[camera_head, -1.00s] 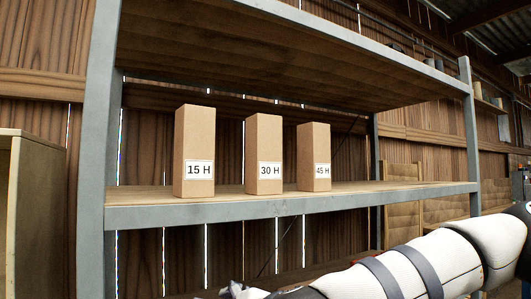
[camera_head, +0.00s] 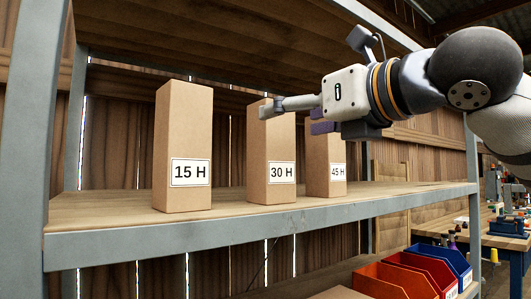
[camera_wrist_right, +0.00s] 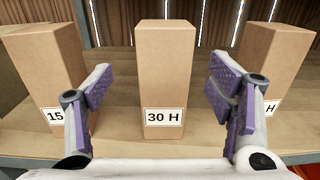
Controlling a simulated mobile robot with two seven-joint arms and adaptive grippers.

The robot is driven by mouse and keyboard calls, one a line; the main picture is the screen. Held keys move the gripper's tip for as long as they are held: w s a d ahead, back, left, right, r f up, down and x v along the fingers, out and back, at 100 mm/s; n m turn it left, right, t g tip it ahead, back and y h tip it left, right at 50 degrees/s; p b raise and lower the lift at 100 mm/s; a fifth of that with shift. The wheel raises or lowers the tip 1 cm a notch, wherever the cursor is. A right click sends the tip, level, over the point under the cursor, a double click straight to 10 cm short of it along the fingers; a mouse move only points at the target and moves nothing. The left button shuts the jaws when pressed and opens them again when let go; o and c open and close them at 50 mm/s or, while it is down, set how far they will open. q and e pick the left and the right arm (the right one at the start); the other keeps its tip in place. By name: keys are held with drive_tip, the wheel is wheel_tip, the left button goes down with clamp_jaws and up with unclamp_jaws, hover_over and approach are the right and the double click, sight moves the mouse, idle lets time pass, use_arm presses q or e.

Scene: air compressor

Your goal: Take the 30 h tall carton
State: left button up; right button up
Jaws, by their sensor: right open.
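The 30 H tall carton (camera_head: 271,160) stands upright on the shelf, between the other two cartons. My right gripper (camera_head: 290,116) is open in front of its upper part and hides a little of its top right. In the right wrist view the 30 H carton (camera_wrist_right: 166,80) stands centred between the two spread purple-padded fingers of my right gripper (camera_wrist_right: 160,102), beyond them, with clear gaps on both sides. My left gripper is not in view.
The 15 H carton (camera_head: 183,140) stands to the left and the 45 H carton (camera_head: 326,165) to the right on the same shelf board (camera_head: 230,207). A shelf post (camera_head: 33,130) rises at the left. Red and blue bins (camera_head: 405,275) sit below.

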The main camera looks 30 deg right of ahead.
sight(271, 126)
drive_tip(key=w, duration=0.8)
drive_tip(key=shift+f, duration=0.3)
drive_tip(key=shift+s, duration=0.15)
drive_tip(key=c, duration=1.7)
drive_tip(key=shift+r, duration=0.15)
